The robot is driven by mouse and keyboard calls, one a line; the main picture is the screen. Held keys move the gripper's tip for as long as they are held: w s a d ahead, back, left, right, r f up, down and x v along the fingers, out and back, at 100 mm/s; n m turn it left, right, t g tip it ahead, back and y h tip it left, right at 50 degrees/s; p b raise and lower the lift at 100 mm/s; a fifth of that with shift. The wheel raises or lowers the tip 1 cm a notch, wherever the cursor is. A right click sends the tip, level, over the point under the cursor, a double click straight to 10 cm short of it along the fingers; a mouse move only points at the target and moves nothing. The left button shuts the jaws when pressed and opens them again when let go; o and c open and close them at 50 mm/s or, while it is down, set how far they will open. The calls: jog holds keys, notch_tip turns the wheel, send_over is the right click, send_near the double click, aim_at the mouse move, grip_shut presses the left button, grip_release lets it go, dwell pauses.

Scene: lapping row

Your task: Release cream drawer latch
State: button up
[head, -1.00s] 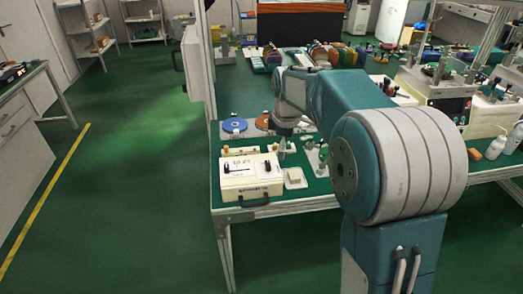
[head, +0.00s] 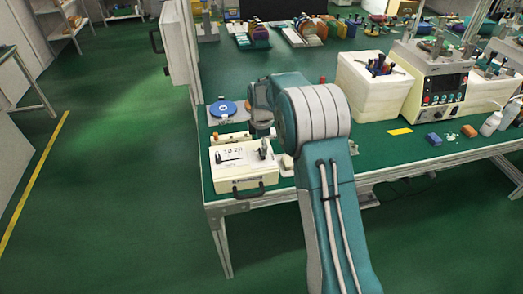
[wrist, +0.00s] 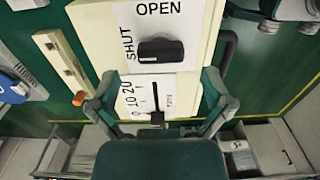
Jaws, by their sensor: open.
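The cream drawer box (head: 232,181) stands at the front left corner of the green bench, with a black handle on its front. In the wrist view the box (wrist: 98,28) fills the upper middle. A black latch knob (wrist: 160,50) lies crosswise on a white label marked OPEN at the top and SHUT at the left. Nearer me is a black slider (wrist: 156,117) on a scale marked 10 and 20. My gripper (wrist: 160,108) is open, its fingers apart on either side of the slider label. In the head view my gripper (head: 263,132) is above the box's right back part.
A wooden strip with knobs (wrist: 62,66) lies left of the box in the wrist view. A blue disc (head: 223,108) lies behind the box. A pale tray (head: 286,166) is beside it on the right. A control machine (head: 437,88) stands farther right.

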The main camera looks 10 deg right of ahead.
jog(key=shift+f, duration=1.45)
jog(key=c, duration=1.1)
jog(key=shift+m, duration=0.3)
jog(key=m, duration=0.8)
jog(key=shift+m, duration=0.4)
jog(key=m, duration=0.4)
jog(key=shift+m, duration=2.2)
